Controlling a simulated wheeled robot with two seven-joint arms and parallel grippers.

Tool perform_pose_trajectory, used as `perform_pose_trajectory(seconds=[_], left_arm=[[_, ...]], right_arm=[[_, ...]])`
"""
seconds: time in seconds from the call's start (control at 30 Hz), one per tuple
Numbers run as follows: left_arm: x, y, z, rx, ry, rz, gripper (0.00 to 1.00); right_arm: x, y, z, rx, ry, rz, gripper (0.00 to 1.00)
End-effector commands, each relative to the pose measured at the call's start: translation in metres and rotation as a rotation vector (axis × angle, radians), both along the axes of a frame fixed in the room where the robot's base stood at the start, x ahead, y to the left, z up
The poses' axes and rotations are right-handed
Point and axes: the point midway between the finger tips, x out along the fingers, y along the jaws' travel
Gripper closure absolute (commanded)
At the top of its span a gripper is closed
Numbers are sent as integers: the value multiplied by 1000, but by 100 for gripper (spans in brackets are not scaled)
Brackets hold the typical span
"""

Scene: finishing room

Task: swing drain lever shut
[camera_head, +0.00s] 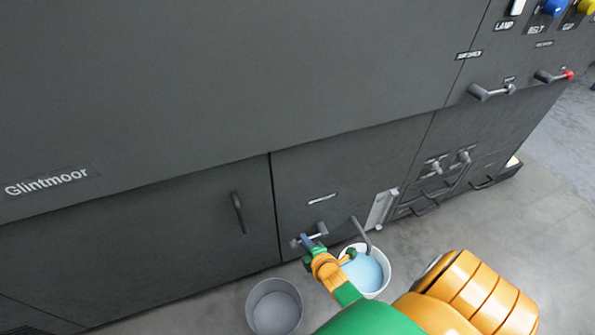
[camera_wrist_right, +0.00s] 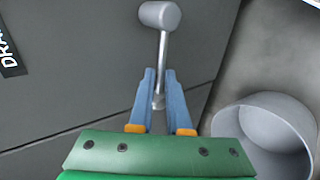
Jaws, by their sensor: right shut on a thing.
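The drain lever's grey hub (camera_head: 322,229) sits low on the dark cabinet front, and its arm points left and slightly down in the head view. The right wrist view shows the round hub (camera_wrist_right: 160,15) and the thin metal rod (camera_wrist_right: 162,60) running from it to my gripper. My right gripper (camera_head: 305,241) is shut on the lever's free end; its blue fingers (camera_wrist_right: 157,95) lie on both sides of the rod in the wrist view. A label reading "DRA" (camera_wrist_right: 9,50), cut off, is beside the lever. My left gripper is not in view.
A grey bucket (camera_head: 274,284) stands on the floor below the lever. A white bucket (camera_head: 387,281) with blue liquid (camera_head: 364,272) stands right of it, under a bent grey pipe (camera_head: 360,234). A door handle (camera_head: 238,212) is left; more levers (camera_head: 492,92) are upper right.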

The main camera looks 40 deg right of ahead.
Motion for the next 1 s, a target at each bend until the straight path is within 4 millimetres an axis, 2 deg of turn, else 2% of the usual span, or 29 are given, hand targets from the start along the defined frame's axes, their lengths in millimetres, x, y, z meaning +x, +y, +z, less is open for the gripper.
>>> perform_pose_trajectory(seconds=[0.6,0.63,0.7,0.73,1.0], left_arm=[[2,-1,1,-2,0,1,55],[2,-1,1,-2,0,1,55],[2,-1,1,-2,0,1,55],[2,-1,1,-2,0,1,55],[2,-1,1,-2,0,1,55]], right_arm=[[0,-6,-3,-33,10,1,100],[0,-6,-3,-33,10,1,76],[0,-6,-3,-33,10,1,57],[0,-6,-3,-33,10,1,55],[-1,-6,-2,-32,10,1,55]])
